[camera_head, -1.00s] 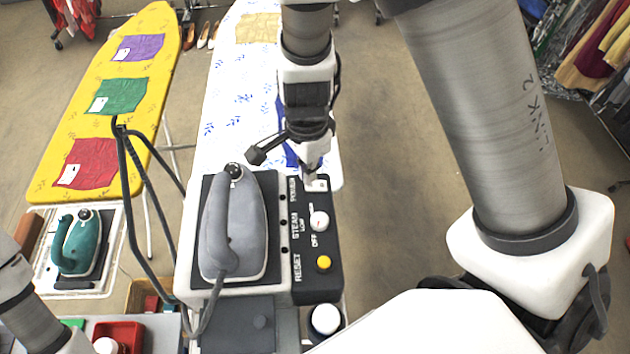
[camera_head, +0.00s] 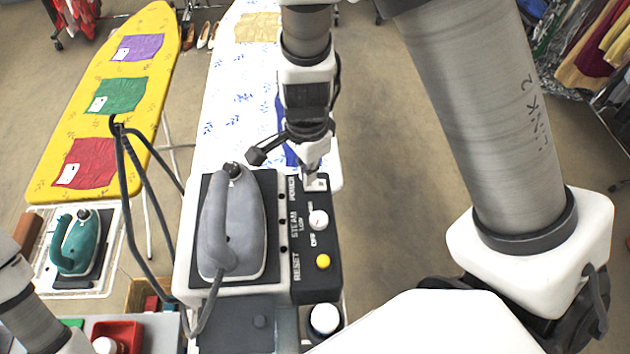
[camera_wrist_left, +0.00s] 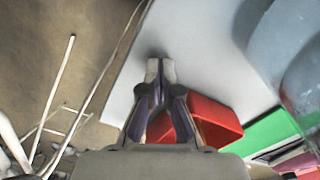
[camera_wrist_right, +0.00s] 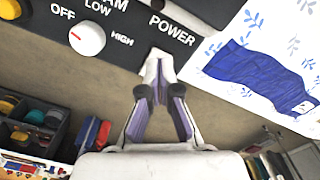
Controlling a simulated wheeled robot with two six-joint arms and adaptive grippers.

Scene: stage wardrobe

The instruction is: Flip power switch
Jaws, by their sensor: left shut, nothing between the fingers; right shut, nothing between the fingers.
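The black control panel (camera_head: 327,260) stands at the right side of the grey iron's station. Its power switch (camera_head: 321,185) is a small pale piece beside the POWER label at the panel's far end. My right gripper (camera_head: 311,176) points down at the switch, shut and empty, its tips at or just above it; I cannot tell whether they touch. In the right wrist view the shut tips (camera_wrist_right: 160,60) are below the POWER label (camera_wrist_right: 172,32) and hide the switch. My left gripper (camera_wrist_left: 160,70) is shut and empty over a pale surface in its wrist view.
The panel also has a white steam knob (camera_head: 318,220) and a yellow reset button (camera_head: 323,262). The grey iron (camera_head: 232,225) sits left of the panel, its cord looping nearby. A red bin (camera_wrist_left: 215,122) is close to my left gripper. A white ironing board (camera_head: 235,100) lies beyond.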

